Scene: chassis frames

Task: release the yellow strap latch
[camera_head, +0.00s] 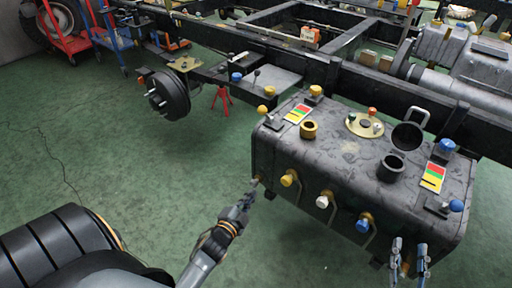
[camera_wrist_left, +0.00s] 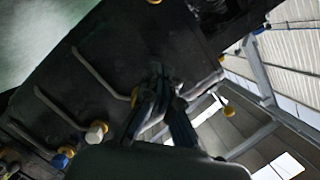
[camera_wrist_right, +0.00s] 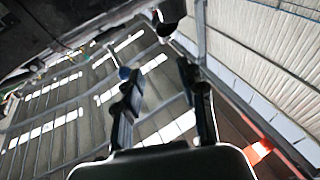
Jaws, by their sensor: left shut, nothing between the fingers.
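The black tank (camera_head: 330,165) fills the middle right of the head view. I cannot tell which one is the strap latch. My left gripper (camera_head: 250,190) is shut and empty, low at the tank's front left corner, below both latches. In the left wrist view its fingers (camera_wrist_left: 160,100) are dark against the tank. My right gripper (camera_head: 408,248) is open and empty in front of the tank's right end; its fingers (camera_wrist_right: 160,95) stand apart.
Yellow (camera_head: 289,179), white (camera_head: 323,201) and blue (camera_head: 362,225) knobs with bent handles stick out of the tank's front. An open filler cap (camera_head: 408,135) stands on top. Blue-knobbed latches (camera_head: 447,146) are at the right end. The green floor (camera_head: 120,150) at left is mostly clear.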

